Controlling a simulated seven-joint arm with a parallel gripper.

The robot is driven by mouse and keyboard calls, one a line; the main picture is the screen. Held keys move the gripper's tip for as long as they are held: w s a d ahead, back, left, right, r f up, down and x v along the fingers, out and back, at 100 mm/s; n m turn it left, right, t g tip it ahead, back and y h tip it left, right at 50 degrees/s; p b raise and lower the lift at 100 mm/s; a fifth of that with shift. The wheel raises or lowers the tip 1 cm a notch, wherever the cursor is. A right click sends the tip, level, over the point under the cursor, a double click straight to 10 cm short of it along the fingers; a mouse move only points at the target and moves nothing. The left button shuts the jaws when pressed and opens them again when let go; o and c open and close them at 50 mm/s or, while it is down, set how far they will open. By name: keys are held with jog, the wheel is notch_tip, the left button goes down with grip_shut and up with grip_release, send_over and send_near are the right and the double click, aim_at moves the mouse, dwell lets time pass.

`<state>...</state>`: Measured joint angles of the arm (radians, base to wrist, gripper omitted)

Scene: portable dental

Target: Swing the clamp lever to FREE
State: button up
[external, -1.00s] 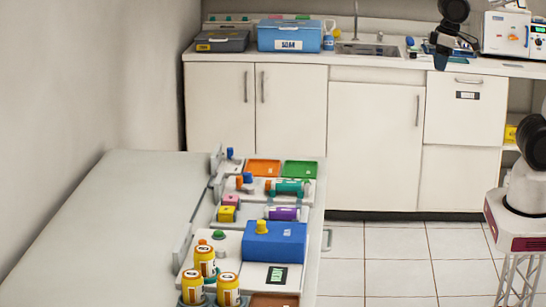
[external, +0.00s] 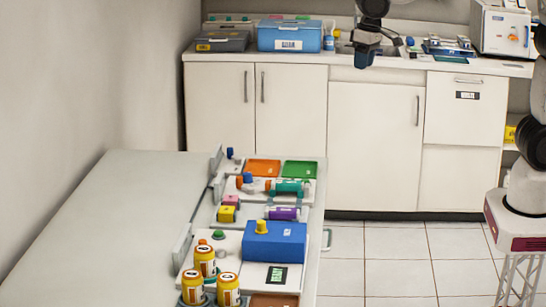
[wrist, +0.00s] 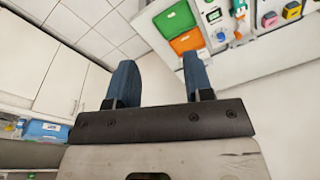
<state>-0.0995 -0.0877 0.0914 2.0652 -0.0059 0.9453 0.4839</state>
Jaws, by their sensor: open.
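My gripper (external: 367,57) hangs in front of the back counter in the external view, well away from the equipment on the long bench. In the wrist view its two blue fingers (wrist: 158,75) are apart with nothing between them. I cannot make out a clamp lever or a FREE mark for certain. Small knobbed fittings show on the bench, among them a blue knob (external: 230,153) at its far edge and a blue-topped fitting (external: 248,178) beside a teal cylinder (external: 288,187). The teal cylinder also shows in the wrist view (wrist: 239,8).
The bench holds an orange tray (external: 263,168), a green tray (external: 300,169), a purple-banded cylinder (external: 282,213), a blue box (external: 274,242) and yellow jars (external: 205,262). The counter (external: 345,60) carries a light-blue case (external: 289,36). Open floor (external: 400,250) lies right of the bench.

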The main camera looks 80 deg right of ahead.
jog(key=w+a+f+m, duration=0.1)
jog(key=w+a+f, duration=0.25)
jog(key=w, duration=0.65)
jog(key=m+g, duration=0.1)
jog(key=m, duration=0.3)
send_over(240, 177)
notch_tip(240, 177, down, 20)
jog(key=shift+r, duration=0.25)
jog(key=shift+w+a+f, duration=0.1)
jog(key=shift+f, duration=0.05)
jog(key=shift+f, duration=0.15)
jog(key=shift+f, duration=3.75)
jog(key=shift+c, duration=0.3)
